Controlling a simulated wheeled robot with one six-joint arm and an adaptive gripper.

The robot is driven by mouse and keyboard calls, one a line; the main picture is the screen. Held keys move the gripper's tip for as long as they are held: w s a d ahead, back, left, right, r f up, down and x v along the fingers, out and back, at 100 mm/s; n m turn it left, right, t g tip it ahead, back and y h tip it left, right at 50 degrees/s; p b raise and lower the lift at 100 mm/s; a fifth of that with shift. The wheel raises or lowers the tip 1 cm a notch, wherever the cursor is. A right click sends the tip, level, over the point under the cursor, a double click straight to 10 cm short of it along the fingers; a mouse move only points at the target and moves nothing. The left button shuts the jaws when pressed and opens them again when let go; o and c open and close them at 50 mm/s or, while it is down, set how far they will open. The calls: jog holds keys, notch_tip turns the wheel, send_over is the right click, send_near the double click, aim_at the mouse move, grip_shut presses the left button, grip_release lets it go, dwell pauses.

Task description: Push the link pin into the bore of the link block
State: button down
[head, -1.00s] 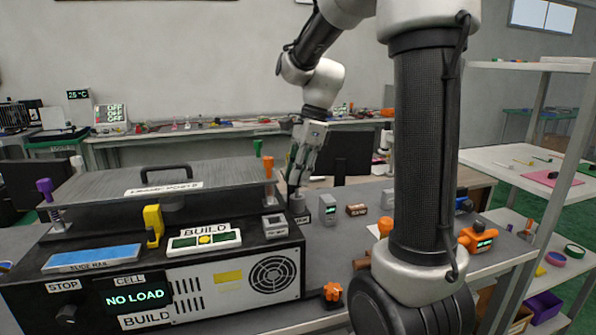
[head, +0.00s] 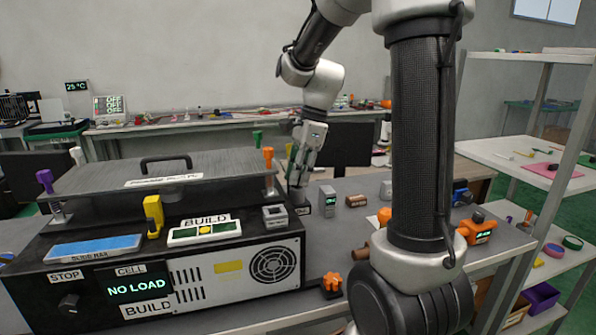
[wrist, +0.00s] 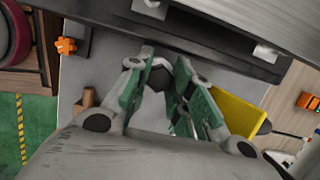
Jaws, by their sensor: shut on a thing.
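My gripper (head: 299,184) points down beside the right end of the black machine. It is shut on a small grey piece, which looks like the link pin (head: 298,196). In the wrist view this grey piece (wrist: 160,76) sits between the fingertips of my gripper (wrist: 163,82), partly hidden by the green finger pads. Below it in the head view is a small dark labelled holder (head: 303,210); whether the pin is still in it, I cannot tell. A grey block with an opening in its top, likely the link block (head: 275,217), sits on the machine's right front corner, apart from my gripper.
The black machine (head: 60,235) carries a raised plate (head: 110,182) with an orange post (head: 268,158) near my gripper. A grey block with a display (head: 327,201) and a brown block (head: 356,201) stand right of the gripper. An orange knob (head: 332,282) is in front.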

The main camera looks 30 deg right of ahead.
jog(key=c, duration=1.2)
grip_release()
jog(key=shift+r, duration=0.1)
